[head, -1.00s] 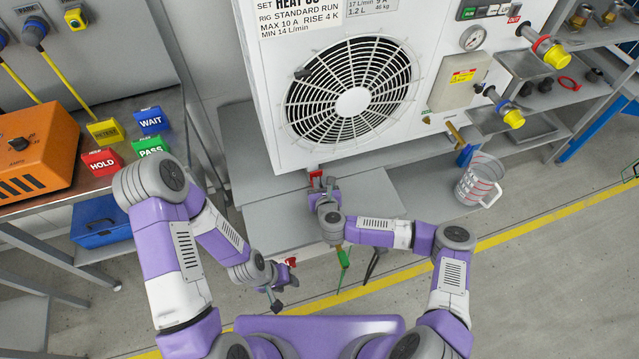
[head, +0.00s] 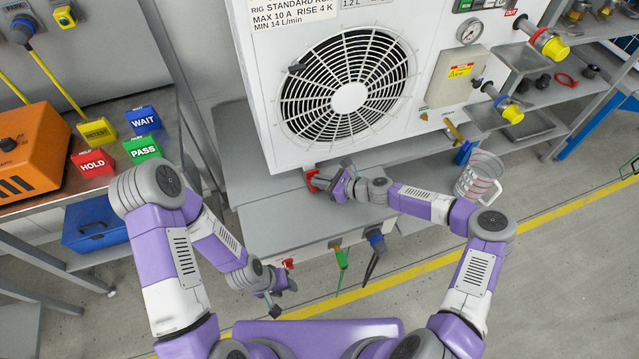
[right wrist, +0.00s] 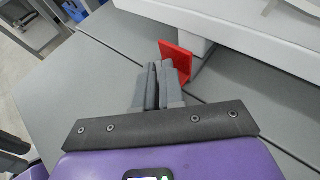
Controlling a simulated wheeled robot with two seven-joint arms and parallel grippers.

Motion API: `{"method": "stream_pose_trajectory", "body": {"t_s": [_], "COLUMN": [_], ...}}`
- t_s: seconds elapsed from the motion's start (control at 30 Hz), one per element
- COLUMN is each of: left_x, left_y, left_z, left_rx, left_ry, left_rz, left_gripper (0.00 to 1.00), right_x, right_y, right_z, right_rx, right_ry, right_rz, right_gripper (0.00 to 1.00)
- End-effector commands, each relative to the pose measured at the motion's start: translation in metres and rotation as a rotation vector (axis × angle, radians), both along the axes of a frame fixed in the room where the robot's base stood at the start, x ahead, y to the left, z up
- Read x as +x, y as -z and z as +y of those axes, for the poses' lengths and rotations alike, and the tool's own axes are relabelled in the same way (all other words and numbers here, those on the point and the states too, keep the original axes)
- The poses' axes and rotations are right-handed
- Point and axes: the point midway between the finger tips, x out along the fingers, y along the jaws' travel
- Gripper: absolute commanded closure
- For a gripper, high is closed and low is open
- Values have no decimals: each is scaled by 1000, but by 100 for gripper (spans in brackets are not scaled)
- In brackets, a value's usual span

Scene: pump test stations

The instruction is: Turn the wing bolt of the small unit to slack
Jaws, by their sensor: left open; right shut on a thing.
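The white fan unit (head: 262,100) stands on a grey platform. A red part (head: 311,181) sits at its lower front edge. It shows as an upright red plate in the right wrist view (right wrist: 186,60), beside a pale foot under the unit. My right gripper (head: 322,183) comes in from the right at this part. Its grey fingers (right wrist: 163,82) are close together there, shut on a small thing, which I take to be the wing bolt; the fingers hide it. My left gripper (head: 284,298) is open and empty, low in front of the platform.
A clear measuring jug (head: 480,178) stands to the right. A side table at left holds an orange case (head: 30,150) and coloured sign blocks.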

Motion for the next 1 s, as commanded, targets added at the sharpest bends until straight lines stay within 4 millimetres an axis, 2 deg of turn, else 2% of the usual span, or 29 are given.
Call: {"method": "stream_pose_trajectory", "body": {"t_s": [0.2, 0.5, 1.0], "left_x": [0, 0, 0], "left_y": [12, 19, 20], "left_z": [0, 0, 0], "left_rx": [0, 0, 0], "left_ry": [0, 0, 0], "left_rz": [0, 0, 0], "left_gripper": [57, 57, 57], "right_x": [7, 9, 10], "right_y": [-1, -2, -2], "right_z": [0, 2, 4], "right_rx": [-6, -3, 3], "right_ry": [-206, -452, -677], "right_rz": [-10, -9, -8], "right_gripper": [100, 100, 100]}}
